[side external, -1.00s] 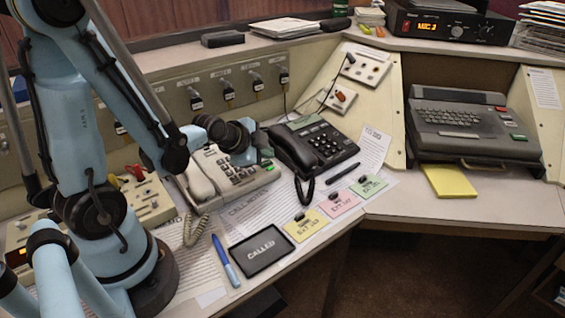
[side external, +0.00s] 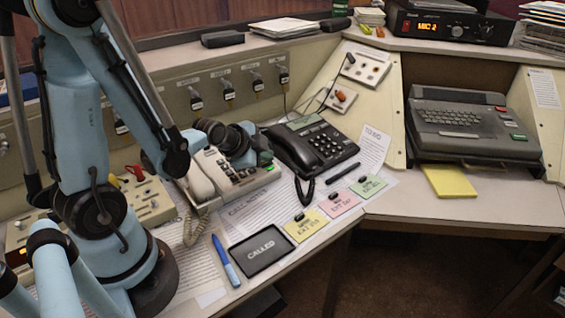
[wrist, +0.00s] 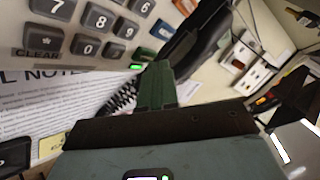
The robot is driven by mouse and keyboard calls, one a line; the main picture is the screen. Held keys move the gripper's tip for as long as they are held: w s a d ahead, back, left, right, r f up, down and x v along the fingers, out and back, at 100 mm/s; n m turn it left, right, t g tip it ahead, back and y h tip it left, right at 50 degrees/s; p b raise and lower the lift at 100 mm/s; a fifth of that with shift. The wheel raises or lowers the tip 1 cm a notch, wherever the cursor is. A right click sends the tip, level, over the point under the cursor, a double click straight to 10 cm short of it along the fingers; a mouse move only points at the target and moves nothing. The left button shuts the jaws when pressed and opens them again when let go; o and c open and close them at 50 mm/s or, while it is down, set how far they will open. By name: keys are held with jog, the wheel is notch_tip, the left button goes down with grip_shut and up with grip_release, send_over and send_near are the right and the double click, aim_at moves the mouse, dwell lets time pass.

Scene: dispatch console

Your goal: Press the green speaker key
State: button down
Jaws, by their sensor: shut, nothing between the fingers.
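The white desk phone (side external: 208,180) stands in the middle of the desk, its handset on the left side. The green speaker key (wrist: 143,54) is at the keypad's edge in the wrist view, with a lit green lamp (wrist: 136,67) beside it. My gripper (side external: 265,158) is over the right end of the white phone. In the wrist view my gripper's green fingers (wrist: 158,68) are together and empty, with their tips close beside the speaker key. I cannot tell whether they touch it. In the side view my gripper hides that end of the keypad.
A black desk phone (side external: 318,145) stands just right of my gripper, with a coiled cord in front. Coloured notes (side external: 305,226), a dark "CALLED" tray (side external: 261,252) and a blue pen (side external: 225,260) lie nearer. A switch panel (side external: 210,88) runs along the back.

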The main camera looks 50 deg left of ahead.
jog(key=shift+d+r, duration=0.1)
jog(key=shift+r, duration=0.3)
jog(key=shift+d+r, duration=0.2)
jog(key=shift+r, duration=1.05)
jog(key=shift+d+r, duration=0.2)
jog(key=shift+r, duration=1.05)
jog(key=s+d+r+n+g+h, duration=0.2)
jog(key=s+d+r+n, duration=0.1)
jog(key=s+d+n, duration=0.4)
jog(key=shift+d+r+n, duration=0.25)
jog(key=shift+d+n, duration=0.55)
jog(key=shift+d, duration=0.4)
